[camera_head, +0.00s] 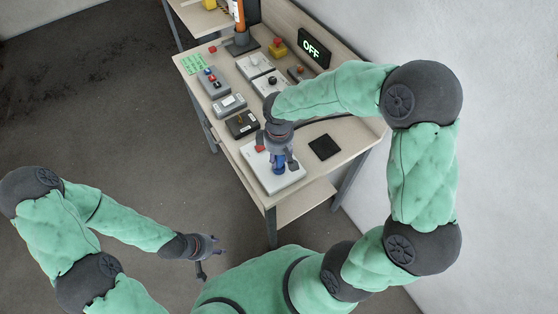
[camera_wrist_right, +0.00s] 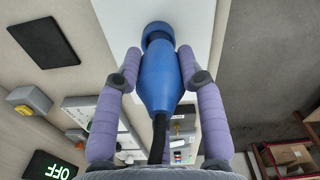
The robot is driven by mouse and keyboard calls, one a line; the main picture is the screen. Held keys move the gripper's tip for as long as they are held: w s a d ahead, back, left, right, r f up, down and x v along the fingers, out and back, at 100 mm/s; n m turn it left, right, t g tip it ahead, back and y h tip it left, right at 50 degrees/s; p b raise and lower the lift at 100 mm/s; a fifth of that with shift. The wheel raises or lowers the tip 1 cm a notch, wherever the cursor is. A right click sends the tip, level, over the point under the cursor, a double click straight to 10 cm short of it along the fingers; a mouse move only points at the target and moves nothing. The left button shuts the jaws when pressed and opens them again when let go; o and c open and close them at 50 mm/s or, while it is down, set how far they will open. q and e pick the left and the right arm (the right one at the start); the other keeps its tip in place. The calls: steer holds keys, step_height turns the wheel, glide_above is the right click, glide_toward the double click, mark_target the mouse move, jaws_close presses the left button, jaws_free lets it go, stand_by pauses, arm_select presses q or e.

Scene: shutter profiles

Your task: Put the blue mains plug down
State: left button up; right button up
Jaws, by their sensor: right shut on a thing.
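The blue mains plug (camera_wrist_right: 158,82) sits between the two purple fingers of my right gripper (camera_wrist_right: 160,75) in the right wrist view, with a black cable running from its near end. The plug also shows in the head view (camera_head: 277,168), over a white board (camera_head: 293,178) at the near end of the table. Whether the plug touches the board I cannot tell. My right gripper, pointing down in the head view (camera_head: 279,158), is shut on the plug. My left gripper (camera_head: 208,262) hangs off the table at lower left, empty; its finger opening is too small to judge.
The wooden table (camera_head: 325,168) carries a black square pad (camera_head: 324,147) right of the white board. Several switch boxes, including a dark one (camera_head: 242,124), stand farther back. An "OFF" sign (camera_head: 314,48) stands at the back edge. A black cable runs across the table.

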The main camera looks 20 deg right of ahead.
mark_target(279, 160)
steer(key=shift+w+d+f+b, duration=0.1)
steer(key=shift+w+f+b, duration=0.1)
steer(key=shift+f, duration=0.75)
steer(key=shift+w+f+b, duration=0.1)
steer(key=shift+f+b, duration=0.05)
steer(key=shift+f, duration=0.75)
steer(key=shift+s, duration=0.1)
steer(key=shift+f, duration=0.15)
steer(key=o, duration=1.2)
steer(key=shift+c, duration=0.2)
steer(key=shift+r, duration=0.5)
step_height(279, 160, up, 11)
steer(key=shift+r+p, duration=0.2)
steer(key=shift+p, duration=0.95)
